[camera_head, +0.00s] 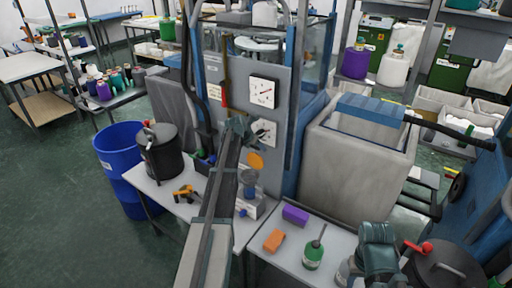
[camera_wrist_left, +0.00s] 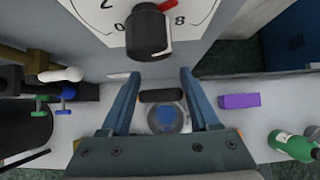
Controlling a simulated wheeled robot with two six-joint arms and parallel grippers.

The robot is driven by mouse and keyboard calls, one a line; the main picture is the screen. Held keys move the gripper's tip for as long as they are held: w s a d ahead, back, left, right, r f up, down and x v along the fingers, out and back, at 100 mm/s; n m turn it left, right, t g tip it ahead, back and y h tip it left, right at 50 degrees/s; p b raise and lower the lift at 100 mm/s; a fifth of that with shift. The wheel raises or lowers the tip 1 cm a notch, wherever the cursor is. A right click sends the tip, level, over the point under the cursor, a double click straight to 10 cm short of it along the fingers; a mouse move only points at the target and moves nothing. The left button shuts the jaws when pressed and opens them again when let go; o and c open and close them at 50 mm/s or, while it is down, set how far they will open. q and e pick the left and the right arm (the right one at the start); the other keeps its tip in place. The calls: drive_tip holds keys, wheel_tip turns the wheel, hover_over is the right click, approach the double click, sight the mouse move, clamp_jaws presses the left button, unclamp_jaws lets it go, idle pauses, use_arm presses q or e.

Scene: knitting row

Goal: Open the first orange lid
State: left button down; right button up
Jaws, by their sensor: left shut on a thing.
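An orange disc (camera_head: 255,160), which looks like the orange lid, sits low on the grey machine panel, below the lower white dial (camera_head: 264,132). My left gripper (camera_head: 240,130) is at the panel, left of that dial and above the disc. In the left wrist view its fingers (camera_wrist_left: 160,92) close on a short dark bar (camera_wrist_left: 161,96); I cannot tell whether the bar belongs to the lid.
A dark dial knob (camera_wrist_left: 149,34) juts out close above the left fingers. A blue-topped jar (camera_wrist_left: 165,118) stands below them. A black pot (camera_head: 160,155) stands left.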

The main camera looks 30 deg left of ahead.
use_arm(q)
drive_tip(key=shift+w+d, duration=0.1)
drive_tip(key=shift+c, duration=0.6)
unclamp_jaws()
drive_tip(key=shift+w+f, duration=0.1)
drive_tip(key=p+v, duration=1.1)
drive_tip(key=v, duration=0.3)
